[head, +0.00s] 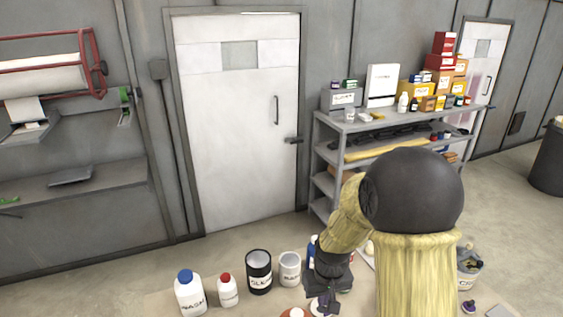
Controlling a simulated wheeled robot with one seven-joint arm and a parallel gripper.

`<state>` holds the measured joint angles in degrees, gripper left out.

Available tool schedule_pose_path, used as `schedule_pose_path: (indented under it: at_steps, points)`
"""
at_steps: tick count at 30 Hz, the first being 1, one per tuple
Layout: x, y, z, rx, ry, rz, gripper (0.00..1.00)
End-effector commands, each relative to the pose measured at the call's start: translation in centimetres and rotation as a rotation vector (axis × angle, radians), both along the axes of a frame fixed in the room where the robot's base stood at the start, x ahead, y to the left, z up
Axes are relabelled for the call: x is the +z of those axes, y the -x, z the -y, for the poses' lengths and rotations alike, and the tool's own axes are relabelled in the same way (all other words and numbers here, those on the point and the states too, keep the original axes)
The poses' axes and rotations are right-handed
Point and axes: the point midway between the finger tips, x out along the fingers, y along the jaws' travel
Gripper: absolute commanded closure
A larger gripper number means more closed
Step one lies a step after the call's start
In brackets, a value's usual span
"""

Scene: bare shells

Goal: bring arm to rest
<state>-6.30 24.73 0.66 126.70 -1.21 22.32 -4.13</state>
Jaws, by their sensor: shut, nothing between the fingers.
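My arm rises at the right of the middle in the head view, with a large dark joint and yellowish links. It bends over to the left and down. My gripper (323,303) points down near the bottom edge, close to several containers. It is shut and I see nothing held in it. My arm hides part of the shelf and the floor behind it.
A blue-capped white bottle (189,293), a red-capped bottle (228,291), a black can (259,272) and a light can (290,269) stand left of my gripper. A bucket (469,268) is at right. A loaded metal shelf (328,155) stands behind, beside a white door (235,150).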

Motion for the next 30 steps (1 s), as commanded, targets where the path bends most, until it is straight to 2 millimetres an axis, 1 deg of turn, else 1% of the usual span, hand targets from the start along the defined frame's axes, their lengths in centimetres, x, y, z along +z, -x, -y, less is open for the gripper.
schedule_pose_path:
  at_steps: [1,3,5,9,12,14,18,30]
  points:
    - [-0.1,1.1,0.7,-0.025,-0.003,0.017,1.00]
    - [0.4,2.7,1.6,-0.058,-0.007,0.036,1.00]
    - [0.7,4.1,2.2,-0.084,-0.010,0.052,1.00]
    - [1.0,7.5,3.6,-0.147,-0.018,0.088,1.00]
    - [1.0,9.6,4.3,-0.183,-0.022,0.108,1.00]
    - [1.0,10.4,4.5,-0.198,-0.024,0.116,1.00]
    - [1.2,11.2,4.8,-0.212,-0.026,0.122,1.00]
    - [1.3,11.1,4.7,-0.210,-0.026,0.121,1.00]
